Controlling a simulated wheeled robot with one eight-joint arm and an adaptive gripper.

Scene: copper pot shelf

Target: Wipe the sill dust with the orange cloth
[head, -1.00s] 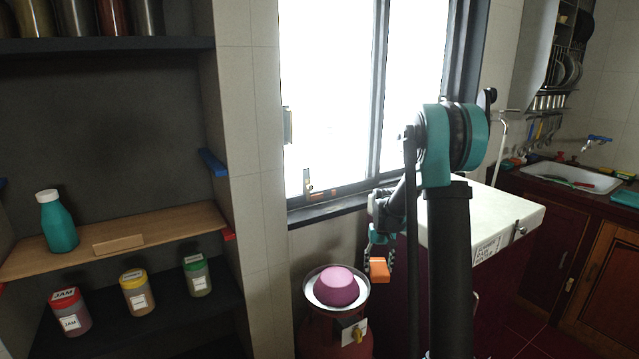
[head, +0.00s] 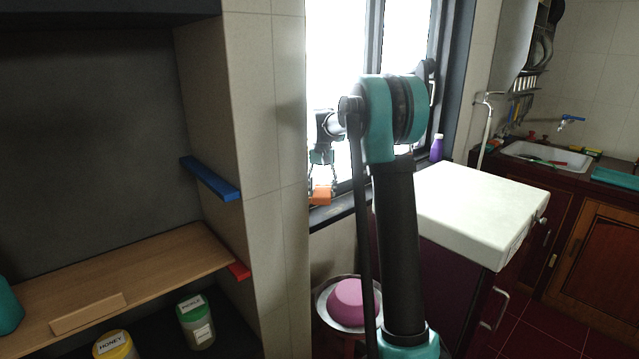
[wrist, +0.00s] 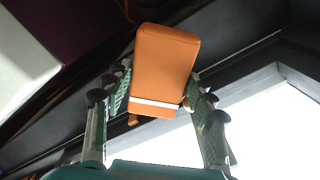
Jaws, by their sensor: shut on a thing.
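My gripper (head: 321,184) is shut on the orange cloth (head: 320,196), a thick block-like piece with a white band. In the wrist view the cloth (wrist: 165,62) sits between the two fingers of my gripper (wrist: 157,100). In the head view the cloth is at the window, just above the left part of the dark sill (head: 330,214); I cannot tell whether it touches. No dust can be made out on the sill, and my arm hides part of it.
A tiled wall edge (head: 290,150) stands just left of my gripper. A purple bottle (head: 437,147) stands at the sill's right end. A white-topped counter (head: 480,205) is to the right. A pink bowl (head: 347,302) lies below. Wooden shelf (head: 150,270) at left.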

